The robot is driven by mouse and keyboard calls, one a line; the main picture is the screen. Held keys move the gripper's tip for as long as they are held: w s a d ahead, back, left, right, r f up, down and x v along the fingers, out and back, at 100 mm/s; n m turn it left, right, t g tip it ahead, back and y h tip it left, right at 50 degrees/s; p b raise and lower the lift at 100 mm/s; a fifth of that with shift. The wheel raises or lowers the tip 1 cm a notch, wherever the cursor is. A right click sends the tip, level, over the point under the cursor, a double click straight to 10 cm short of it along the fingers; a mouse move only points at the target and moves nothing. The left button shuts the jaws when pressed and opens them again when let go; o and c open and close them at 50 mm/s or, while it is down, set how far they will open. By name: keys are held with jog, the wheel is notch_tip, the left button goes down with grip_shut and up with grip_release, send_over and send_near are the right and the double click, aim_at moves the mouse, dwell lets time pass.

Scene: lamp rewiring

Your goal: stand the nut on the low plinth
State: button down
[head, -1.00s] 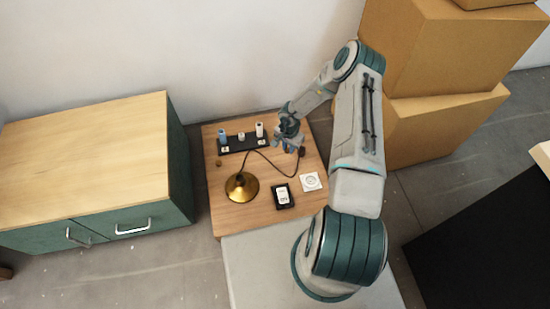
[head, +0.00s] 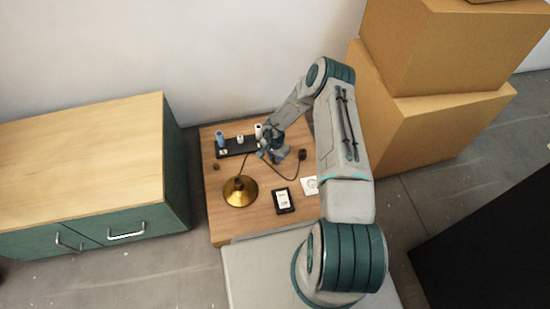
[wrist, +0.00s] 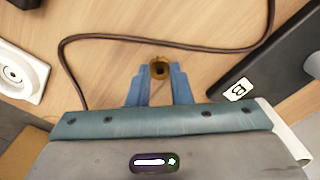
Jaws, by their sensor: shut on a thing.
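My gripper (wrist: 157,78) is shut on a small brass nut (wrist: 160,69) with a dark hole, seen between the blue fingertips in the wrist view. In the head view my gripper (head: 273,158) is over the back right part of the wooden table, and the nut is hidden there. I cannot tell whether the nut touches the table. A low dark block with a white label (head: 283,200) lies at the table's front; it may be the low plinth, but I cannot be sure.
A brass lamp base (head: 240,191) stands left of centre, its brown cord (wrist: 150,39) running near my gripper. A black rack (head: 235,152) with blue and white pieces is at the back. A white square plate (head: 310,186) lies front right. A small brown piece (head: 216,167) lies left.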

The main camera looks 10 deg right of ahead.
jog(key=shift+f, duration=0.25)
jog(key=c, duration=1.3)
grip_release()
jog(key=shift+r, duration=0.1)
jog(key=shift+r, duration=0.15)
